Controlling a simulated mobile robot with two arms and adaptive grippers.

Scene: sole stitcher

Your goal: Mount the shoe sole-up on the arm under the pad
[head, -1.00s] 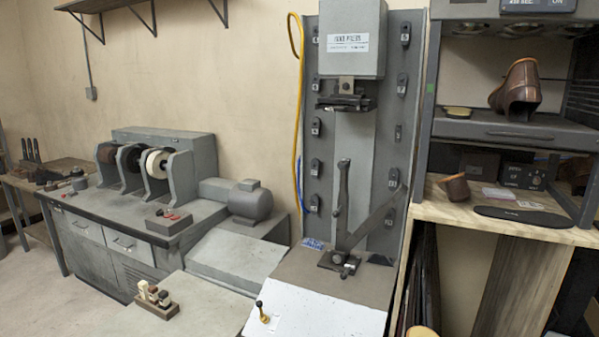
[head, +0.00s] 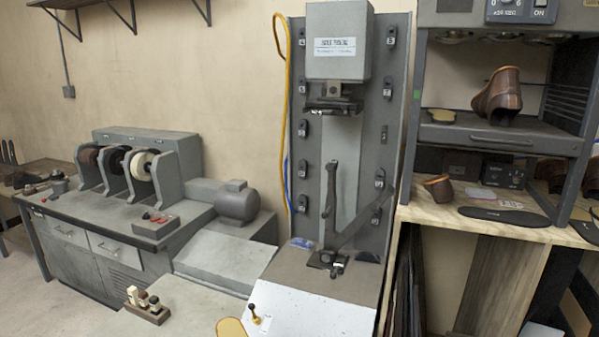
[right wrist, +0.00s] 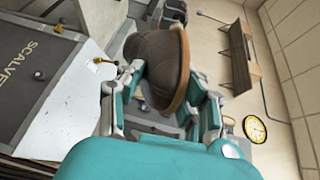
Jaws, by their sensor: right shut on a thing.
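The brown shoe (right wrist: 155,62) is in my right gripper (right wrist: 170,92), which is shut on it in the right wrist view. Its tan sole edge faces right there. In the head view a tan sole (head: 231,328) shows at the bottom edge; the rest of that shoe and my right gripper are out of frame. The press's dark pad (head: 333,105) hangs under the grey press head (head: 337,42). The upright metal arm (head: 331,205) stands below the pad with nothing on it. The shoe is apart from it, nearer and to the left. My left gripper is not in view.
A white sloped panel with a small lever (head: 253,313) lies in front of the press. A wooden block with stamps (head: 147,305) sits at left. A shelf unit at right holds another brown shoe (head: 497,95). A slanted bar runs right of the arm.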

